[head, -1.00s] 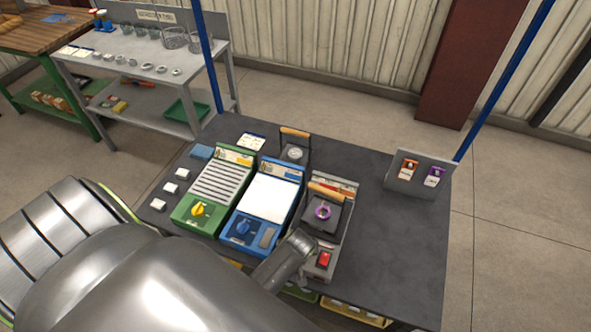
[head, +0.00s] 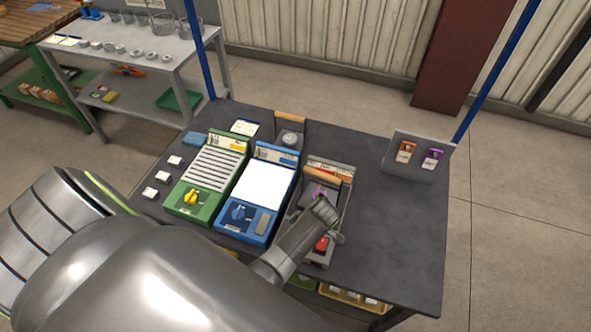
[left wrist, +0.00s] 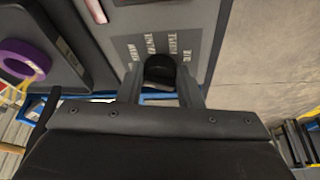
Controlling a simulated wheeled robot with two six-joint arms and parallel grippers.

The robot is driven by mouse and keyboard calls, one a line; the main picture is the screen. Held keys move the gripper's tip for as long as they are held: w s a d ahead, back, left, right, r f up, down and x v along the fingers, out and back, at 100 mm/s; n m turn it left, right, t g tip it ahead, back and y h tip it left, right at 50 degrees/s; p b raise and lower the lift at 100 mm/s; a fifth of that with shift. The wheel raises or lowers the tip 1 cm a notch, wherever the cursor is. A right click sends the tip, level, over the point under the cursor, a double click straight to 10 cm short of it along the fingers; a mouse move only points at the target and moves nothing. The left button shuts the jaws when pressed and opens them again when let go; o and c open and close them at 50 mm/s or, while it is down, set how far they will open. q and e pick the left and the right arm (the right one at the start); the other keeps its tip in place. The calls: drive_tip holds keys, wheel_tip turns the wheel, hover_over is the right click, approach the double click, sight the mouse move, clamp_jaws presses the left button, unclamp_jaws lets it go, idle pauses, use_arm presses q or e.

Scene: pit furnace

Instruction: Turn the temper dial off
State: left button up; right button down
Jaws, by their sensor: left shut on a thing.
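The temper dial is a dark, rounded knob (left wrist: 160,68) on a grey panel (left wrist: 205,22) with a row of small printed labels beyond it. In the left wrist view, my left gripper (left wrist: 162,84) is shut on the knob, one finger on each side. I cannot read which label the knob points to. In the head view my left gripper (head: 331,222) is over the right-hand grey unit (head: 346,208), and the dial is hidden behind it. My right gripper is in neither view.
A red switch (head: 321,244) and a purple ring (head: 317,195) are close to the gripper. A blue unit (head: 261,226) and a green unit (head: 188,211) stand to its left.

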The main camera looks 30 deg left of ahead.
use_arm(q)
drive_tip(key=n, duration=0.1)
drive_tip(key=n+g, duration=0.1)
drive_tip(key=n, duration=0.1)
drive_tip(key=n+g+b, duration=0.1)
drive_tip(key=n, duration=0.1)
drive_tip(key=shift+w+h, duration=0.3)
drive_tip(key=shift+a+n, duration=0.1)
drive_tip(key=shift+n, duration=0.3)
drive_tip(key=o, duration=0.9)
drive_tip(key=shift+o, duration=0.2)
drive_tip(key=p+v, duration=0.3)
drive_tip(key=v, duration=1.4)
drive_tip(key=shift+w+r, duration=0.2)
